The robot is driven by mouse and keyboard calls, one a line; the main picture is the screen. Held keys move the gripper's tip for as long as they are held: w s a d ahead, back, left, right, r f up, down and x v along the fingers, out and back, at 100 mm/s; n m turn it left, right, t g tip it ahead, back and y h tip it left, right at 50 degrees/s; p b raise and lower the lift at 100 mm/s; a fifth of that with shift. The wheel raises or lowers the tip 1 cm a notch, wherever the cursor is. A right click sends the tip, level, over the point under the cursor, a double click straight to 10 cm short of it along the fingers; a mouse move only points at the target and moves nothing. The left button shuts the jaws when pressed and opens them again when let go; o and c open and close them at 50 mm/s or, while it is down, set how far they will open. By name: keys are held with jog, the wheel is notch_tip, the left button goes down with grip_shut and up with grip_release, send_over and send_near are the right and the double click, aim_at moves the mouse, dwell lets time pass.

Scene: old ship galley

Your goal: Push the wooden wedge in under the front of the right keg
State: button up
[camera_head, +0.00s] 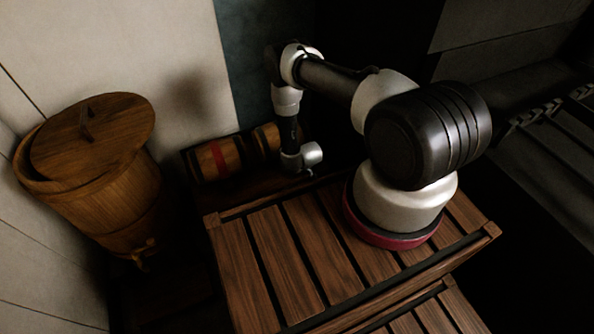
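Two small wooden kegs lie on their sides on a low dark shelf or rack against the back wall. The left keg (218,158) has a red band around its middle. The right keg (266,138) is partly hidden behind my arm. My arm reaches over to the back and bends down in front of the right keg, with its silver wrist end low beside it. The fingers of my gripper cannot be made out there. The wooden wedge cannot be made out either; the area under the front of the right keg is dark and partly covered by my arm.
A large wooden barrel (105,205) with a round lid (92,140) and a small tap (145,250) stands at the left. A slatted wooden platform (290,255) fills the front middle, under my arm's base. A dark slatted structure (560,135) is at the right.

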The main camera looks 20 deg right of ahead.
jog(key=shift+w+a+f, duration=0.1)
jog(key=shift+w, duration=1.5)
jog(key=shift+w+a+f, duration=0.1)
jog(key=shift+w, duration=1.5)
jog(key=o, duration=0.8)
jog(key=shift+w, duration=0.1)
jog(key=shift+c, duration=0.3)
jog(key=shift+r, duration=0.1)
jog(key=shift+s+f+v, duration=0.15)
jog(key=shift+s+v, duration=0.1)
jog(key=shift+v, duration=1.4)
jog(key=shift+s+f+v, duration=0.1)
jog(key=shift+s+v, duration=0.2)
jog(key=shift+v, duration=1.35)
jog(key=shift+s+f+v, duration=0.15)
jog(key=shift+s+v, duration=0.1)
jog(key=shift+v, duration=1.4)
